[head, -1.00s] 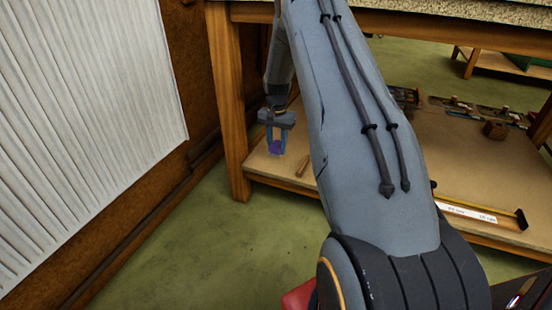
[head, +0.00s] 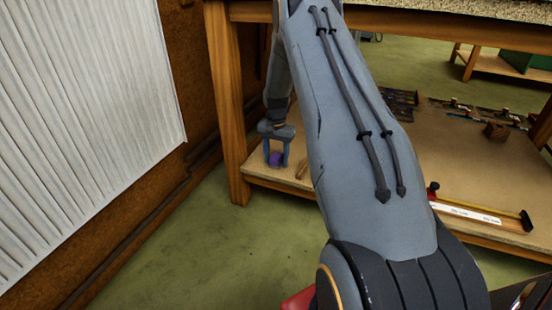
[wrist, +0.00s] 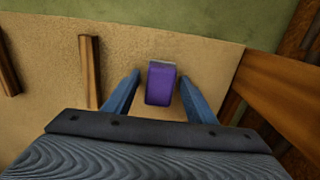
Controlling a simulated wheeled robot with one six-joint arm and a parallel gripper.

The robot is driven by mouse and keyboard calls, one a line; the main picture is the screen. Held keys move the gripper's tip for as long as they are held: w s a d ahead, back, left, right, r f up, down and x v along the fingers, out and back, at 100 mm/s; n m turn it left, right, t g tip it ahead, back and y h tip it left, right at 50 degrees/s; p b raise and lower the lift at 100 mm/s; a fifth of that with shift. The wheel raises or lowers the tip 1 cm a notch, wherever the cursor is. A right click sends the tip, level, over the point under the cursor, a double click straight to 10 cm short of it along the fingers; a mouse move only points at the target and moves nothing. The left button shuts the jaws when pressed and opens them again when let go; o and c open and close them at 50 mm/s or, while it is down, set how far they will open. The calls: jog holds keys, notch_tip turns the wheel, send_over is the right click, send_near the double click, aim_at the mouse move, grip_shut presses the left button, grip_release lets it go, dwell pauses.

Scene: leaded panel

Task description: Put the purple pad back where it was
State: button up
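The purple pad (wrist: 160,86) is a small block with a grey far edge. It stands between my fingers in the wrist view, with a gap on each side, and seems to rest on the tan shelf (wrist: 55,60). In the head view the pad (head: 276,158) shows low between the fingers, near the shelf's left front corner. My gripper (head: 277,158) is open and points down around the pad; its two blue fingers also show in the wrist view (wrist: 159,80). The underside of the pad is hidden.
A wooden strip (wrist: 90,70) lies left of my gripper in the wrist view, with another strip (wrist: 8,62) farther left. The bench leg (head: 228,110) stands close to the gripper. A ruler-like bar (head: 475,213) and several tools lie farther right on the shelf.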

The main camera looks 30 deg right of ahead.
aim_at(276, 156)
jog(key=shift+r, duration=0.1)
notch_tip(276, 156, up, 8)
jog(key=p, duration=0.3)
jog(key=shift+f, duration=0.2)
